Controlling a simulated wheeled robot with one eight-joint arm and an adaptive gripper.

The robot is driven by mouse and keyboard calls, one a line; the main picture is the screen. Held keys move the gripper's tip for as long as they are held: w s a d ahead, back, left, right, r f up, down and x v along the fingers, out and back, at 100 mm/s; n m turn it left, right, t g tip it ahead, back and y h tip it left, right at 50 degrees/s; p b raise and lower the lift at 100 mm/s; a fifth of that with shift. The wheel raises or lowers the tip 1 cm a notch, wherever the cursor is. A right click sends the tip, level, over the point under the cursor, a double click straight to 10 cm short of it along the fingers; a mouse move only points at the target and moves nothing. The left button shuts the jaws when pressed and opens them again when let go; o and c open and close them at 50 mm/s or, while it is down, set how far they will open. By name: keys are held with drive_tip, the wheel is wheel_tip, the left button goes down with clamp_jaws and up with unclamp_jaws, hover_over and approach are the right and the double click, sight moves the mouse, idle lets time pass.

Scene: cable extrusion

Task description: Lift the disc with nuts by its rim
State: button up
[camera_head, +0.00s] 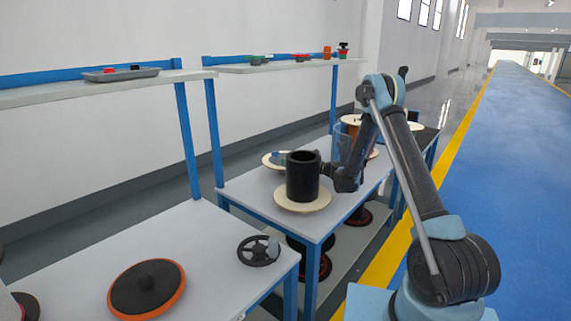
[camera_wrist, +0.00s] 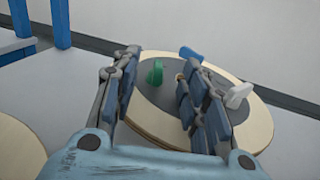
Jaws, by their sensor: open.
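The disc with nuts (camera_wrist: 254,122) is a round pale wooden plate with a dark grey middle. In the wrist view it carries green (camera_wrist: 155,72), blue (camera_wrist: 190,53) and white (camera_wrist: 238,95) pieces. In the head view the disc (camera_head: 267,161) lies on the middle table, partly hidden behind a black cylinder. My gripper (camera_wrist: 163,76) is open and empty. In the wrist view its left finger overlaps the disc's left rim and its right finger covers part of the grey middle. I cannot tell whether either finger touches the disc. In the head view the fingertips are hidden behind the cylinder.
The black cylinder (camera_head: 302,178) stands on a wooden disc at the middle table's front, close to my gripper. An orange-rimmed black disc (camera_head: 174,284) and a black handwheel (camera_head: 254,253) lie on the near table. Shelves (camera_head: 270,66) run above at the back.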

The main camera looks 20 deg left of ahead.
drive_tip(key=shift+x, duration=1.95)
clamp_jaws()
